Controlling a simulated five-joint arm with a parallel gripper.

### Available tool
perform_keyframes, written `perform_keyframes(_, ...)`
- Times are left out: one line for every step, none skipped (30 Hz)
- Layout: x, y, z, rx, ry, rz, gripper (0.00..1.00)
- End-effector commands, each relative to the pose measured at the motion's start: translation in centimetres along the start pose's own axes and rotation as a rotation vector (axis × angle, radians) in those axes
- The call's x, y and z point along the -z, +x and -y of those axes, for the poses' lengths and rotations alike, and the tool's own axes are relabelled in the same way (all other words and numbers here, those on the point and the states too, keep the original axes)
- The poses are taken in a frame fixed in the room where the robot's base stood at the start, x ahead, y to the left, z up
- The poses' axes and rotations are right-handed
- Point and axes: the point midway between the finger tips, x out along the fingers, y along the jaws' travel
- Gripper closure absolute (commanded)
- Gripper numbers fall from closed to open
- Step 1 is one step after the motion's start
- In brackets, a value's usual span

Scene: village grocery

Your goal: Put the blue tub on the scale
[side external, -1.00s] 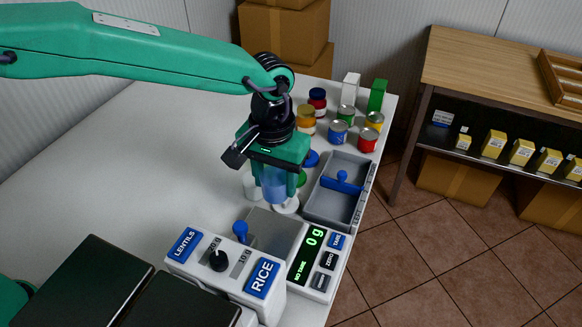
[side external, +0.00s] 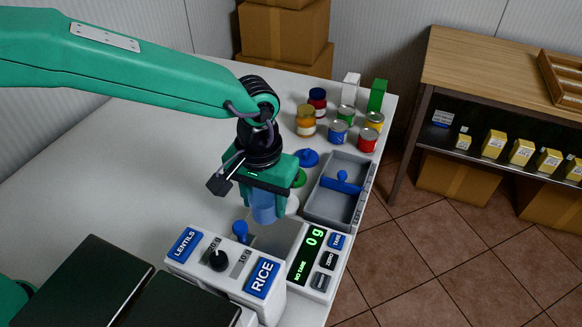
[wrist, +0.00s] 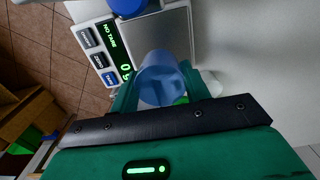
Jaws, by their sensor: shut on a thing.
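My gripper (side external: 264,200) is shut on a translucent blue tub (side external: 264,209) and holds it upright close to the scale's plate. In the wrist view the blue tub (wrist: 161,80) sits between my fingers, in front of the plate's near edge. The scale (side external: 303,252) has a grey metal plate (wrist: 166,35) and a display reading 0 g. In the side view my gripper and the tub cover part of the plate. I cannot tell whether the tub touches the plate.
A dispenser labelled LENTILS and RICE (side external: 222,265) stands in front of the scale, with a blue knob (side external: 240,230) near the plate. A grey tray (side external: 325,205) with a blue-handled tool lies behind. Blue and green lids (side external: 308,158), jars and cans stand further back. The left counter (side external: 130,170) is clear.

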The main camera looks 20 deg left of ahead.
Motion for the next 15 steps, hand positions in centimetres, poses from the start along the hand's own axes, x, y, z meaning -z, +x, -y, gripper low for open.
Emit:
perform_keyframes(0.0, 0.4, 0.0, 0.001, 0.0, 0.001, 0.75)
perform_keyframes(0.0, 0.6, 0.0, 0.001, 0.0, 0.001, 0.75)
perform_keyframes(0.0, 0.9, 0.0, 0.001, 0.0, 0.002, 0.75)
perform_keyframes(0.0, 1.2, 0.0, 0.001, 0.0, 0.001, 0.75)
perform_keyframes(0.0, 1.5, 0.0, 0.001, 0.0, 0.001, 0.75)
perform_keyframes(0.0, 1.8, 0.0, 0.002, 0.0, 0.002, 0.75)
perform_keyframes(-0.1, 2.1, 0.1, 0.002, 0.0, 0.002, 0.75)
perform_keyframes(-0.1, 2.4, 0.1, 0.002, 0.0, 0.002, 0.75)
perform_keyframes(0.0, 2.7, 0.0, 0.001, 0.0, 0.002, 0.75)
perform_keyframes(0.0, 2.9, 0.0, 0.001, 0.0, 0.001, 0.75)
perform_keyframes(0.0, 3.1, 0.0, 0.001, 0.0, 0.001, 0.75)
perform_keyframes(0.0, 3.5, 0.0, 0.001, 0.0, 0.001, 0.75)
perform_keyframes(0.0, 3.7, 0.0, 0.001, 0.0, 0.001, 0.75)
perform_keyframes(0.0, 3.9, 0.0, 0.001, 0.0, 0.001, 0.75)
perform_keyframes(0.0, 4.2, 0.0, 0.001, 0.0, 0.001, 0.75)
